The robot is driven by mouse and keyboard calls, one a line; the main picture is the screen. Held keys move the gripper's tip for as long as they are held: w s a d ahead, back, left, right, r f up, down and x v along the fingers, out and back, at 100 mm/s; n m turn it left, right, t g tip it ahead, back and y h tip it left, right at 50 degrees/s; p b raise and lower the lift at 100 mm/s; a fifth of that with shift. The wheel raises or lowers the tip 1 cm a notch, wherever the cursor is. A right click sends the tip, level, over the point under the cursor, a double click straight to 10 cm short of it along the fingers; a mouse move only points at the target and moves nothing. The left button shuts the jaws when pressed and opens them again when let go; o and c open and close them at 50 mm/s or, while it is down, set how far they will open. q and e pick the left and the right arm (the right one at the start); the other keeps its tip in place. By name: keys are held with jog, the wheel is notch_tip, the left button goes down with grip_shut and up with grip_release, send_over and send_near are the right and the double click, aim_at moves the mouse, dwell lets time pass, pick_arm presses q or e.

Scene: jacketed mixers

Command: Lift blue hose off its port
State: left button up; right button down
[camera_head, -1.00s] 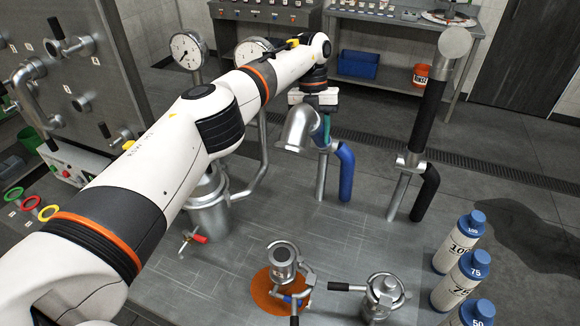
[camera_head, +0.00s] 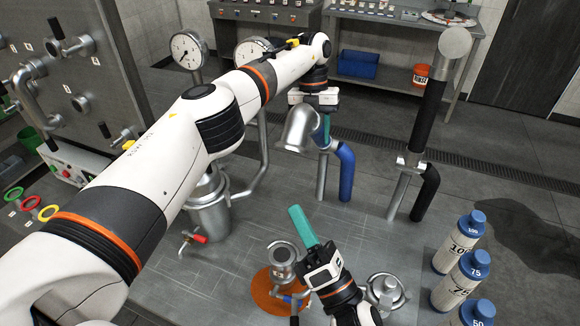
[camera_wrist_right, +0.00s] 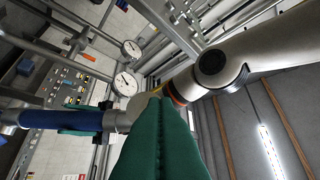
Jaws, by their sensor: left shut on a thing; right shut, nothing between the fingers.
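The blue hose (camera_head: 346,172) stands upright beside a thin metal pipe at the back middle of the plate, with a wide metal elbow (camera_head: 298,128) at its top left. My left gripper (camera_head: 326,126) reaches down from above and is shut on the hose's upper part; its teal fingers are partly hidden by the elbow. In the right wrist view the blue hose (camera_wrist_right: 62,119) lies sideways at the left. My right gripper (camera_head: 302,226) is shut and empty, in front of the hose and lower, fingers pointing up and left. Its teal fingers (camera_wrist_right: 160,125) fill the right wrist view's bottom middle.
A black hose (camera_head: 428,115) on a metal stand is to the right. Blue-capped bottles (camera_head: 460,240) line the right edge. Gauges (camera_head: 187,50) and a valve panel are at left.

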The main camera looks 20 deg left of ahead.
aim_at(279, 147)
jog(key=w+a+r, duration=0.1)
jog(key=w, duration=0.1)
jog(key=w+a+r, duration=0.3)
jog(key=w+r, duration=0.1)
jog(key=shift+a+r, duration=0.15)
jog(key=shift+r, duration=0.1)
jog(key=shift+r, duration=0.1)
